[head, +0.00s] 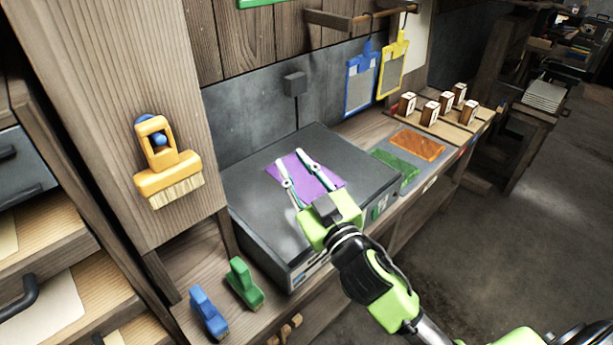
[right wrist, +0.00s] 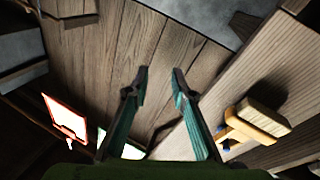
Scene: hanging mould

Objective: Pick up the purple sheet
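The purple sheet (head: 312,174) lies flat on the top of a dark grey box-like machine (head: 245,170) in the head view. My right gripper (head: 292,158) shows in front of the sheet, its two fingers spread and covering parts of it. Its height above the sheet is hard to tell. In the right wrist view its fingers (right wrist: 159,80) are apart with nothing between them, against a wooden plank wall (right wrist: 165,45). The purple sheet does not show in that view. My left gripper is not in view.
A green sheet (head: 396,166) and an orange sheet (head: 418,145) lie right of the machine. Blue (head: 361,82) and yellow (head: 393,70) framed panels hang behind. Blue (head: 208,312) and green (head: 244,283) handled tools stand front left. A yellow brush (head: 168,170) hangs at left.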

